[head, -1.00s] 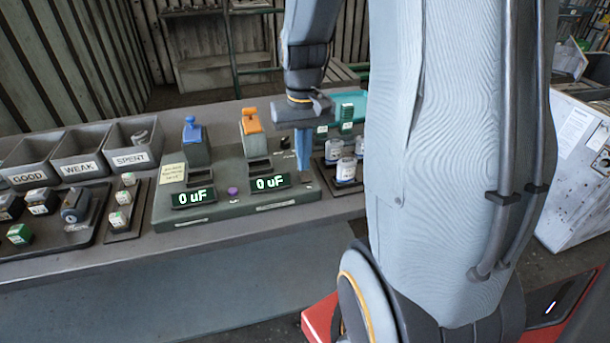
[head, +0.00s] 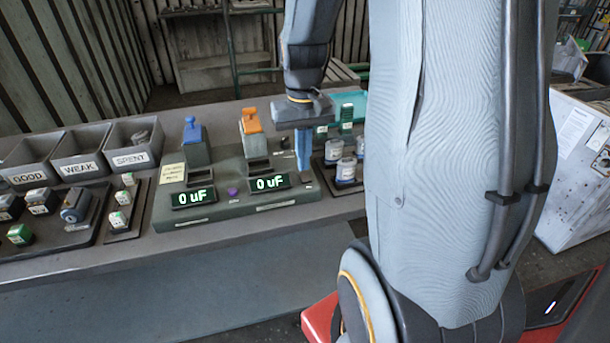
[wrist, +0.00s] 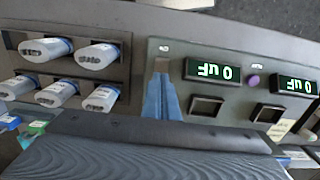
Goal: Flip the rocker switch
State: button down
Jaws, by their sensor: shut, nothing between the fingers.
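My gripper (head: 304,168) has blue fingers, closed together and empty, pointing down over the right end of the dark green tester (head: 225,212). In the wrist view the fingertips (wrist: 161,80) lie in line with a small greyish patch (wrist: 162,65) below a small pale label. This patch may be the rocker switch, but it is too small and partly covered, so its position cannot be told. In the head view the fingers hide that spot. Contact cannot be told. Both displays, the left one (head: 194,197) and right one (head: 269,182), read 0 uF.
A purple button (head: 233,191) sits between the displays. Blue-topped (head: 194,140) and orange-topped (head: 251,133) clamps stand behind them. White-and-blue capacitors (head: 346,170) stand close to the right of my fingers. Bins labelled GOOD, WEAK and SPENT (head: 131,160) are at left.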

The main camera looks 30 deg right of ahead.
jog(key=shift+f+b, duration=0.3)
jog(key=shift+f, duration=0.45)
dwell(0.5)
jog(key=shift+r, duration=0.1)
notch_tip(320, 180, up, 7)
jog(key=p, duration=0.6)
jog(key=shift+p, duration=0.3)
dwell(0.3)
jog(key=s+a+f+n+b, duration=0.1)
jog(key=s+a+f, duration=0.1)
jog(key=a, duration=0.4)
jog(key=s+a+f+n+t+b, duration=0.1)
jog(key=s+a+f+n+b, duration=0.1)
jog(key=s+a, duration=0.3)
jog(key=shift+s+a, duration=0.15)
jog(key=shift+a, duration=0.75)
